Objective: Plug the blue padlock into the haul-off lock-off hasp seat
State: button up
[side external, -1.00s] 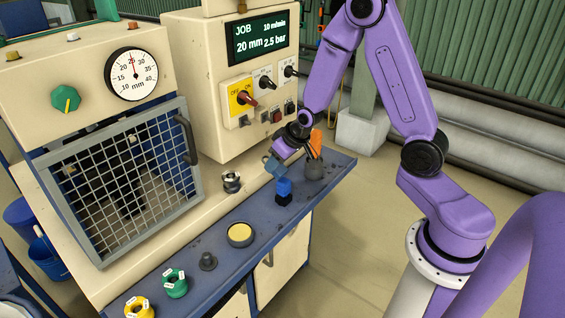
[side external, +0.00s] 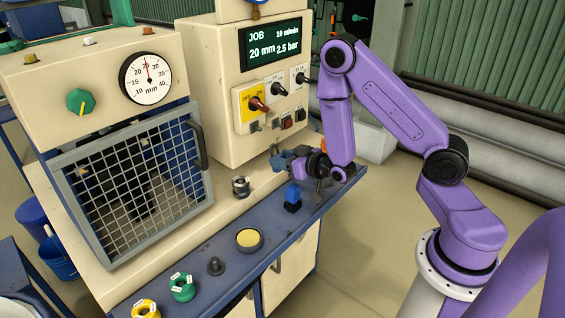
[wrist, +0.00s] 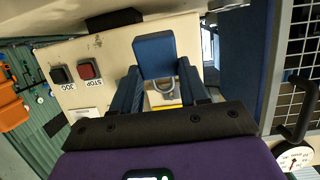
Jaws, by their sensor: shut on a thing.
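The yellow switch plate (side external: 252,99) with a red handle is on that box, up and left of my gripper. I cannot clearly make out the hasp seat.
A blue block on a black base (side external: 292,197) stands on the blue bench close below my gripper. A metal fitting (side external: 240,187), a yellow-topped disc (side external: 249,238) and green and yellow rings (side external: 182,288) lie nearer. The mesh guard (side external: 135,190) is at left.

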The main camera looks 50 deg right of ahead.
aim_at(277, 145)
jog(key=shift+s+r+t, duration=0.3)
jog(key=shift+t, duration=0.1)
jog(key=shift+s+a+r+t+y, duration=0.1)
jog(key=shift+s+r+t+y, duration=0.2)
jog(key=shift+s+r+t, duration=1.05)
jog(key=shift+w+r, duration=0.1)
jog(key=shift+w, duration=3.1)
jog(key=shift+w, duration=1.9)
jog(key=o, duration=1.5)
jog(key=shift+s, duration=2.3)
